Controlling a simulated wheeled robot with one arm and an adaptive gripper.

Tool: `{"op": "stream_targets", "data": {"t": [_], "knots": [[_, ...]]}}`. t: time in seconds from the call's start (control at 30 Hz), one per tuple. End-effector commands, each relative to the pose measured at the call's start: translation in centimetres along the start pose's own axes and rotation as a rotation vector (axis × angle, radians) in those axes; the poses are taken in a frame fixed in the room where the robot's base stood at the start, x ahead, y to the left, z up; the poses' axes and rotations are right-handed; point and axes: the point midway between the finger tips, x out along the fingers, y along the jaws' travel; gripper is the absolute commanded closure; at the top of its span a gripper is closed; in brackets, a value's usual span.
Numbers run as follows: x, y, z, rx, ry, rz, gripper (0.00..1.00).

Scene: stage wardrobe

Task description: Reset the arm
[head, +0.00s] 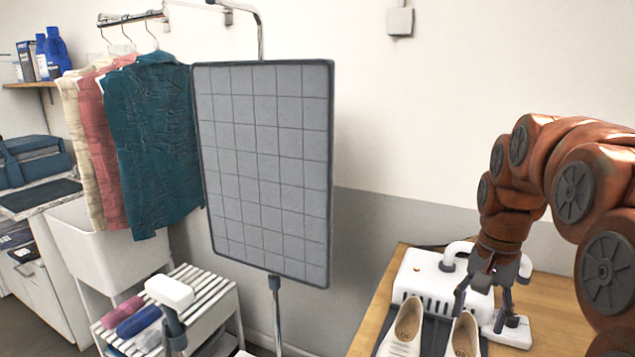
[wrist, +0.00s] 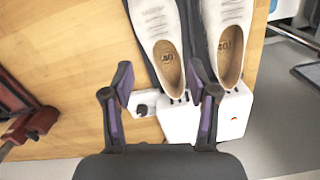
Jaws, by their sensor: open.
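My arm reaches in from the right in the head view. My gripper (head: 484,300) is over the wooden table (head: 555,310), beside a white box with a red button (head: 418,272). It is open and empty, with its two fingers apart in the wrist view (wrist: 161,75). A cream shoe (head: 402,332) and a second cream shoe (head: 464,337) stand in front of the box. In the wrist view the left shoe (wrist: 155,25) shows between and beyond the fingertips, and the right shoe (wrist: 232,25) lies to the right of them.
A grey grid panel (head: 265,170) on a stand rises left of the table. Further left are hanging shirts (head: 155,145), a white bin (head: 110,250) and a slatted rack (head: 205,295) with rolled items. The table's right part is clear.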

Motion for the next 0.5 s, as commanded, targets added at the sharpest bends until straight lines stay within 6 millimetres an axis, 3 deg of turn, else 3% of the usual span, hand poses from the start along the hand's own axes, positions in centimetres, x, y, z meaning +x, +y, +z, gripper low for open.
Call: {"op": "stream_targets", "data": {"t": [0.1,0.5], "knots": [[0.3,0.1,3.4,-0.081,-0.012,0.011,0.41],[3.0,2.2,13.6,-0.343,-0.043,0.042,0.41]]}}
